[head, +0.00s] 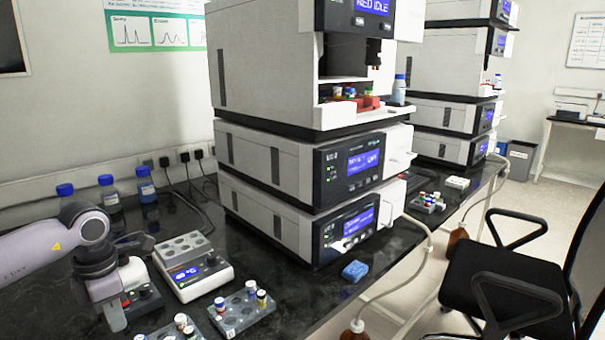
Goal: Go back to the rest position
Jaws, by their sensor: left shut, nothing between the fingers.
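My left gripper (115,318) hangs from my left arm, which comes in from the left edge over the black bench. It points down at the front left of the bench, its fingers shut and empty. A small white device beside it is partly hidden behind my wrist. My right gripper is not in view.
A heating block (188,262) with a blue display and a vial rack (240,318) stand close right of my gripper. Another rack (165,334) is at the bottom edge. Blue-capped bottles (147,190) stand behind. A tall instrument stack (290,190) blocks the centre. A black chair is right.

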